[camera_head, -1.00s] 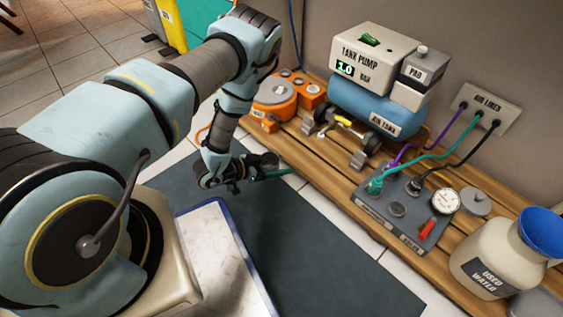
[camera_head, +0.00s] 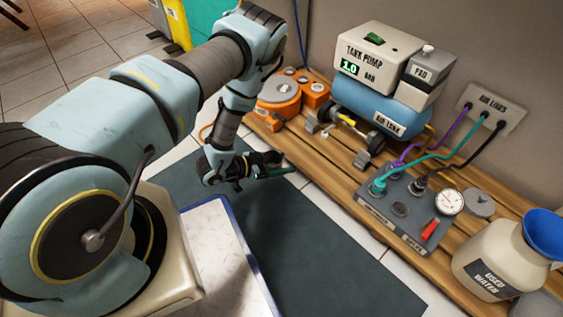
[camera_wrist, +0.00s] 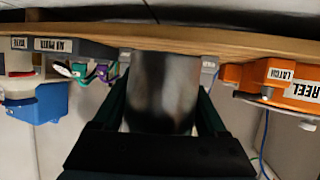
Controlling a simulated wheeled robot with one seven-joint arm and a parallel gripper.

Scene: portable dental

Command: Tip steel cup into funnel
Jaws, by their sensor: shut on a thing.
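A steel cup (camera_wrist: 163,88) stands out in the middle of the wrist view, between the two dark green fingers of my gripper (camera_wrist: 163,112). The gripper is shut on it. In the head view my gripper (camera_head: 280,171) is over the dark mat beside the bench's front edge, and I cannot make out the cup there. The blue funnel (camera_head: 546,233) sits on the mouth of the white used-water jug (camera_head: 487,262) at the far right, well away from my gripper.
The slatted wooden bench (camera_head: 325,178) holds an orange reel (camera_head: 279,89), a tank pump (camera_head: 375,60) and a grey valve box (camera_head: 405,210) with a gauge and hoses. A white-topped, blue-edged surface (camera_head: 225,262) is at the front. The dark mat (camera_head: 325,265) is clear.

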